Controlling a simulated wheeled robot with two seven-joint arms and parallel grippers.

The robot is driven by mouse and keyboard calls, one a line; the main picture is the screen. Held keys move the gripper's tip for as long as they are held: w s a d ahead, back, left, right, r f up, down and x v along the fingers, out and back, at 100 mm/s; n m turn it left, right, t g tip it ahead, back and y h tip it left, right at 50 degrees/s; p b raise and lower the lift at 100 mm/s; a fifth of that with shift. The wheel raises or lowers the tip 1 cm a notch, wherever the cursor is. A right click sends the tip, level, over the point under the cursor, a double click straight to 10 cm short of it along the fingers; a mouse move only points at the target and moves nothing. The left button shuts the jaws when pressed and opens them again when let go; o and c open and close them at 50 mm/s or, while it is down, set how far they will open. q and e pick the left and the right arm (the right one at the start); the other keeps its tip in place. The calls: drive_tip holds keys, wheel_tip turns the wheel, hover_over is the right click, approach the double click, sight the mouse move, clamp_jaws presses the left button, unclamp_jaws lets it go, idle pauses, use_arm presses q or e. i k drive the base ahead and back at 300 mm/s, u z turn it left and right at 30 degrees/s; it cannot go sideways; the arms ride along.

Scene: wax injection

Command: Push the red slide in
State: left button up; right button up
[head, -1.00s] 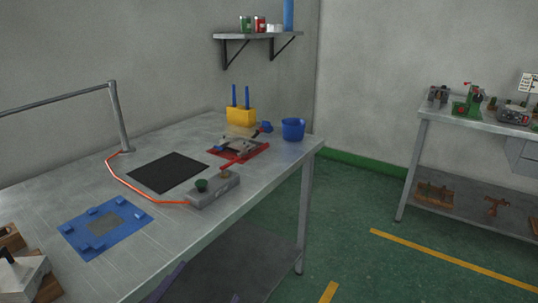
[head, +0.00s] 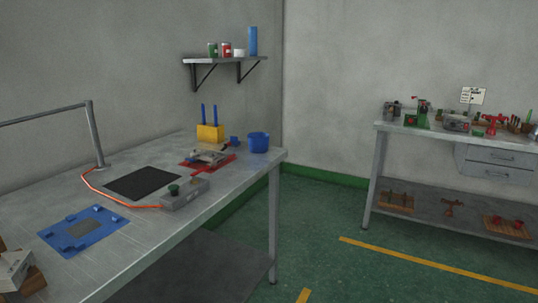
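No part that I can surely call the red slide shows at this distance. On the far bench at the right, a small red device (head: 491,121) stands upright. To its left is a green machine (head: 418,113) with a little red at its top. On the near table, a red tray (head: 226,161) lies under a grey metal piece (head: 208,156). Neither of my grippers is in view.
The near table (head: 150,227) also holds a grey box with a green knob (head: 183,193), a black mat (head: 143,184), a blue plate (head: 112,224) and a blue cup (head: 258,142). Open green floor (head: 325,211) lies between it and the far bench (head: 440,132).

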sight(230, 156)
drive_tip(key=z, duration=0.1)
drive_tip(key=i, duration=0.85)
drive_tip(key=u, duration=0.35)
